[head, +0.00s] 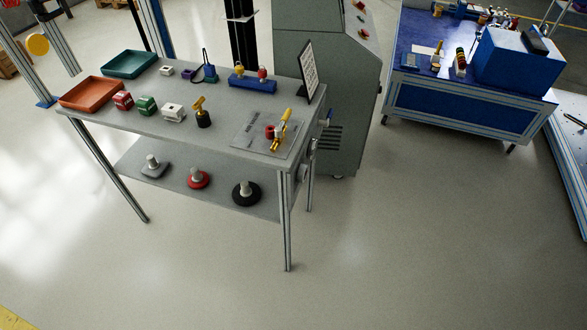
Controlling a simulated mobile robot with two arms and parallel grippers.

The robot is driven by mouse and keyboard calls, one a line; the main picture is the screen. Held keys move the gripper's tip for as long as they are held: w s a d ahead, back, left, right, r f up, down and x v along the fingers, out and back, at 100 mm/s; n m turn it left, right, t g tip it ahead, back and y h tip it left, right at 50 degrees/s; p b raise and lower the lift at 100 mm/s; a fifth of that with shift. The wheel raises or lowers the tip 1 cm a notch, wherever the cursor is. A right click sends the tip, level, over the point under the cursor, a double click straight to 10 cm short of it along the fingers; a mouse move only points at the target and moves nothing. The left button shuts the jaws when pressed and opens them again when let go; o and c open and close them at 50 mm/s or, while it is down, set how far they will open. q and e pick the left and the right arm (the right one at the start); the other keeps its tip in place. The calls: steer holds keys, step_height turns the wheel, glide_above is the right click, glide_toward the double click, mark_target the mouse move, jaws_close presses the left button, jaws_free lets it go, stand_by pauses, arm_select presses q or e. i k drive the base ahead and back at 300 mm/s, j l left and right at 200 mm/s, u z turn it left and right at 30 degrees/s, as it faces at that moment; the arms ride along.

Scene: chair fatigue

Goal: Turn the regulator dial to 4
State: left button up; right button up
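Small round grey fittings (304,172) sit at the right end of the grey workbench (215,133), just below its top. They may include the regulator dial, but they are too small for me to tell, and no number can be read. A tall grey-green cabinet (300,40) behind the bench has a sloped panel (364,22) with small red and yellow controls on it. Neither of my grippers is in view.
The bench top holds an orange tray (66,101), a teal tray (110,70), several small blocks, a blue holder (252,84) and a sign (309,68). Weights stand on its lower shelf (222,194). A blue table (455,98) stands at right. Floor in front is clear.

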mark_target(303, 171)
steer(key=i+l+u, duration=0.1)
steer(key=u, duration=0.3)
steer(key=l+u, duration=0.3)
steer(key=u, duration=0.15)
steer(key=i+l+u, duration=0.1)
steer(key=l+u, duration=0.15)
steer(key=u, duration=0.15)
steer(key=l+u, duration=0.25)
steer(key=u, duration=0.15)
